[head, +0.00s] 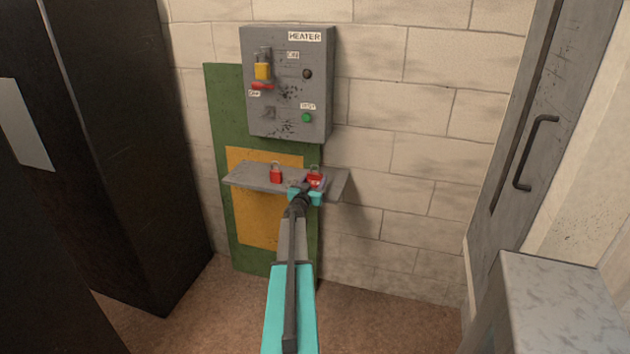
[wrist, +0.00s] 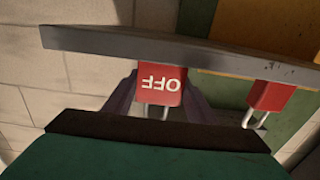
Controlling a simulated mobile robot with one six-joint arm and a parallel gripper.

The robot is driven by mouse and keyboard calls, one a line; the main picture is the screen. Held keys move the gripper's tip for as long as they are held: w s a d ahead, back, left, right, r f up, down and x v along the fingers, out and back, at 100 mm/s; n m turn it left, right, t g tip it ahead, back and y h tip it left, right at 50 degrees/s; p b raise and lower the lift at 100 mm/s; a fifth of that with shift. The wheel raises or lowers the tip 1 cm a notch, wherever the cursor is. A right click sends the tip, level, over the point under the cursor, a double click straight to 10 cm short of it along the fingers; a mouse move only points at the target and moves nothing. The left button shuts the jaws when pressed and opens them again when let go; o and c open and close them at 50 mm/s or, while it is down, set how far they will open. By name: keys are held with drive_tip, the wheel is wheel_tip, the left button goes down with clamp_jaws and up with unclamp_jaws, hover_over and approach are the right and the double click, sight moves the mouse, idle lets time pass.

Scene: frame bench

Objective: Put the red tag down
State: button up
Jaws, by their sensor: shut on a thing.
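The red tag (wrist: 160,82) is between the two fingers of my gripper (wrist: 158,103) in the wrist view, marked OFF in white, which reads upside down there. Grey loop legs show beside its lower edge. My gripper is shut on it. In the head view the red tag (head: 315,180) is at the right part of the grey shelf (head: 255,180), with my gripper (head: 306,190) in front of it. In the wrist view its edge meets the edge of the shelf (wrist: 100,40); I cannot tell whether it rests on it.
A red padlock (head: 276,174) stands on the shelf to the left. Above is the grey heater box (head: 285,105) with a yellow padlock (head: 262,71), a red handle (head: 262,86) and a green button (head: 307,118). A dark cabinet (head: 130,130) stands left.

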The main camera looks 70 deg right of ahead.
drive_tip(key=shift+f, duration=0.15)
drive_tip(key=o, duration=1.1)
drive_tip(key=shift+c, duration=0.2)
drive_tip(key=shift+a+r, duration=0.1)
drive_tip(key=shift+r, duration=0.1)
drive_tip(key=a+b, duration=0.1)
drive_tip(key=a, duration=1)
drive_tip(key=shift+s+a, duration=0.35)
drive_tip(key=shift+a, duration=0.05)
